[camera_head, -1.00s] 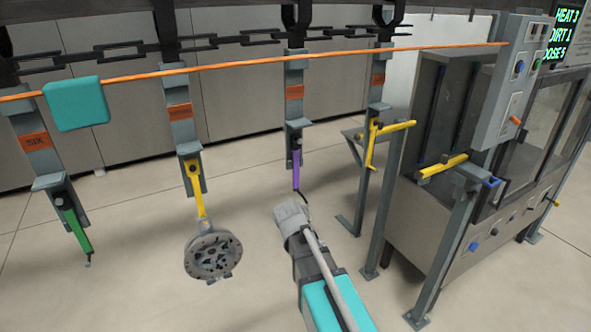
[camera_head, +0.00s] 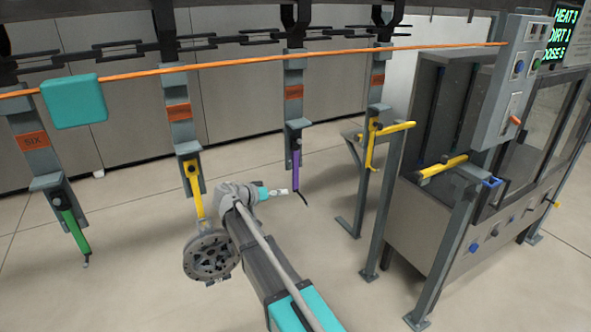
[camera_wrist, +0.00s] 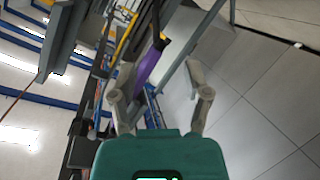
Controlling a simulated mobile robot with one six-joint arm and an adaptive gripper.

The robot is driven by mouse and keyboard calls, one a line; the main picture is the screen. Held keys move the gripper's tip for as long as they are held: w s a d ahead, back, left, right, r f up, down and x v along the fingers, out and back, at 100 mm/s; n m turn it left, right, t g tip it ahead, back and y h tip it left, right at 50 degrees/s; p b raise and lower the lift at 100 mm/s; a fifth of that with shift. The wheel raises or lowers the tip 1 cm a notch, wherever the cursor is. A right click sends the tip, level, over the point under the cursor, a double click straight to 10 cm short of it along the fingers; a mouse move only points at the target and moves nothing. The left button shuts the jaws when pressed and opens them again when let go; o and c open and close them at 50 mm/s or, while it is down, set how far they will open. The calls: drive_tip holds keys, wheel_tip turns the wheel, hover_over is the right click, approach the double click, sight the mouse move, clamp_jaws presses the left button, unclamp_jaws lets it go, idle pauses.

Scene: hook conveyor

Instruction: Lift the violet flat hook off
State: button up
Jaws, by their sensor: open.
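The violet flat hook (camera_head: 296,165) hangs from the bottom of a grey carrier under the conveyor, its dark curved tip pointing down, with nothing seen hanging on it. In the wrist view the violet hook (camera_wrist: 149,68) shows tilted, ahead of my gripper and left of the middle between the fingers. My gripper (camera_head: 282,192) is just left of the hook's lower part in the head view, pointing right towards it. In the wrist view my gripper (camera_wrist: 160,85) has its two fingers spread wide and nothing held. A gap seems to remain between fingertips and hook.
A yellow hook (camera_head: 198,190) carrying a round grey metal part (camera_head: 210,256) hangs left, close to my arm. A green hook (camera_head: 75,231) hangs further left. Right stand yellow-armed stands (camera_head: 392,127) and the grey machine (camera_head: 420,215). An orange cable (camera_head: 240,63) crosses above.

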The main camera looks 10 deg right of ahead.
sight(294, 192)
drive_tip(key=shift+b+x, duration=0.35)
drive_tip(key=shift+x, duration=0.85)
drive_tip(key=shift+d, duration=0.1)
drive_tip(key=shift+b+x, duration=0.75)
drive_tip(key=shift+x, duration=1.8)
